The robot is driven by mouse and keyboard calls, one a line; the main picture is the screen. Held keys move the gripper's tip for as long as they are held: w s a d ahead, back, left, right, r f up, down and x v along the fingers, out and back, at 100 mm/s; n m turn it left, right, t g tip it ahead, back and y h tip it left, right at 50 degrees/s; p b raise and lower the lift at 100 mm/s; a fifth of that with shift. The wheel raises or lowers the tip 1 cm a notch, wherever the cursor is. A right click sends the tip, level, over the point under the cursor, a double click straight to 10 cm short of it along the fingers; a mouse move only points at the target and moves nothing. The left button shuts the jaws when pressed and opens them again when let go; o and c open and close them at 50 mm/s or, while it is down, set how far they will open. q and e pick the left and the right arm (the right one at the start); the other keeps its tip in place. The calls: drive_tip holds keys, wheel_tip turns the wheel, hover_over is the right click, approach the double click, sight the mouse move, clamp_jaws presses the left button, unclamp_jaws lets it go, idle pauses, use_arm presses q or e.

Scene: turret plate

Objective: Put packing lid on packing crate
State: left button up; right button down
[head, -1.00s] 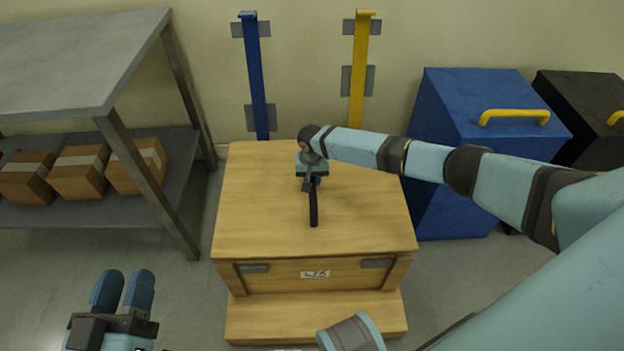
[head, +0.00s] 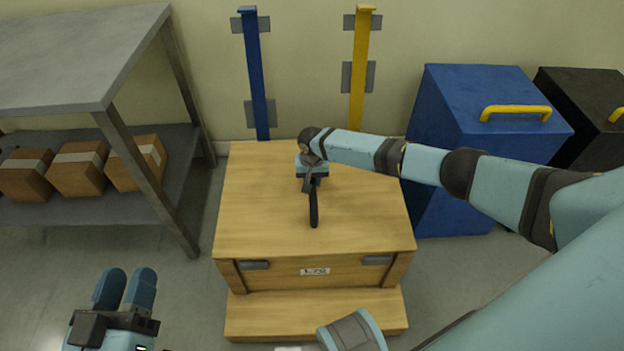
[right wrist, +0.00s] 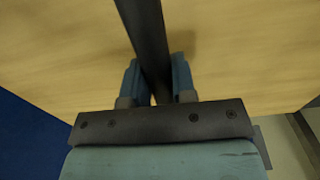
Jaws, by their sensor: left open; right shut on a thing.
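The packing lid (head: 260,200) is a flat wooden panel with a dark bar handle (head: 314,208) in its middle. It lies over the top of the wooden packing crate (head: 315,275), and its front edge looks roughly in line with the crate's front. Whether a small gap remains between them, I cannot tell. My right gripper (head: 312,183) is shut on the lid's handle; in the right wrist view its fingers (right wrist: 158,82) sit on either side of the dark bar. My left gripper (head: 124,290) is open and empty at the lower left, away from the crate.
A grey shelf (head: 70,60) with several cardboard boxes (head: 78,170) stands at the left. A blue bin (head: 475,100) with a yellow handle and a black bin (head: 585,95) stand at the right. Blue and yellow posts (head: 360,70) are on the wall behind. A wooden base (head: 315,315) lies in front.

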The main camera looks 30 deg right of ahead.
use_arm(q)
drive_tip(key=shift+f, duration=0.1)
use_arm(e)
drive_tip(key=shift+w+f, duration=0.15)
drive_tip(key=c, duration=0.8)
unclamp_jaws()
drive_tip(key=shift+c, duration=0.2)
drive_tip(key=shift+s+f, duration=0.25)
use_arm(q)
wheel_tip(320, 180, up, 4)
drive_tip(key=t+p, duration=0.1)
drive_tip(key=p, duration=0.2)
use_arm(e)
wheel_tip(320, 180, up, 7)
drive_tip(key=shift+w+f, duration=0.1)
use_arm(q)
drive_tip(key=shift+n+g+y, duration=0.3)
drive_tip(key=shift+g+y, duration=0.4)
drive_tip(key=shift+y, duration=0.2)
drive_tip(key=f+p, duration=0.1)
drive_tip(key=a+f, duration=0.1)
drive_tip(key=a+f+p, duration=0.1)
drive_tip(key=f, duration=0.1)
drive_tip(key=shift+p, duration=0.35)
use_arm(e)
wheel_tip(320, 180, up, 7)
drive_tip(key=shift+r, duration=0.2)
